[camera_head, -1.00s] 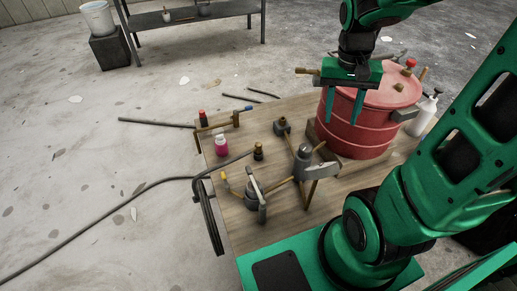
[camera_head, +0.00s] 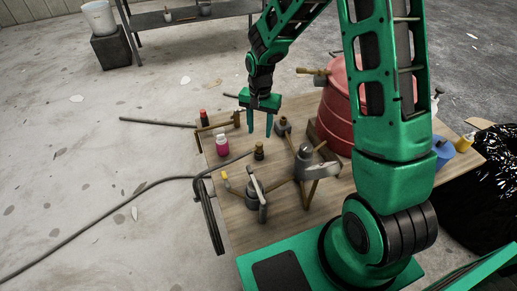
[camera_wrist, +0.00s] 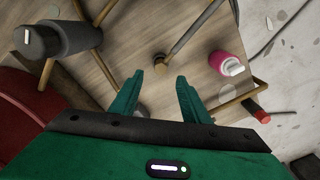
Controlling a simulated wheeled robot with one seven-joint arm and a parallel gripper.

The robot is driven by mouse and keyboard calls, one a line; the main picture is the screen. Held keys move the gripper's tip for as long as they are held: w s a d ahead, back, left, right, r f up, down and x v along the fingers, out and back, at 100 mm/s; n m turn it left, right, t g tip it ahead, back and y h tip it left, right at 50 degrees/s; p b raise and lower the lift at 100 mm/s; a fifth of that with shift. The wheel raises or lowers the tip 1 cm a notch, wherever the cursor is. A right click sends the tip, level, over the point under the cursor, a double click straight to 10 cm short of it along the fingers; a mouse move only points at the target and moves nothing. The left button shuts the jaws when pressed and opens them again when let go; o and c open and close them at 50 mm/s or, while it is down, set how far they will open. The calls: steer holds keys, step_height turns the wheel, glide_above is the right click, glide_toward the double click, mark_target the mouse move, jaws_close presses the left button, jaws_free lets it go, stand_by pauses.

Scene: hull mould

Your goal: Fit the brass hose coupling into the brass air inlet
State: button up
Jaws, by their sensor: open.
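The brass hose coupling (camera_head: 259,153) stands on the wooden table at the end of a dark hose (camera_head: 226,164). In the wrist view the coupling (camera_wrist: 160,61) shows just beyond the fingertips, with the hose running up and right. My gripper (camera_head: 260,131) is open and empty above the table, pointing down, apart from the coupling. In the wrist view its fingers (camera_wrist: 160,78) spread on either side of the coupling's line. A brass fitting (camera_head: 309,71), seemingly the air inlet, sticks out left from the upper side of the red pot (camera_head: 338,110). My arm hides much of the pot.
A grey tool (camera_head: 304,155) and a clamp-like tool (camera_head: 256,195) lie right and in front. A dark fitting (camera_head: 283,126) stands close to the right finger.

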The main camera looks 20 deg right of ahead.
mark_target(259, 144)
step_height(259, 144, down, 9)
steer(key=shift+a, duration=0.1)
stand_by(0.5)
jaws_close()
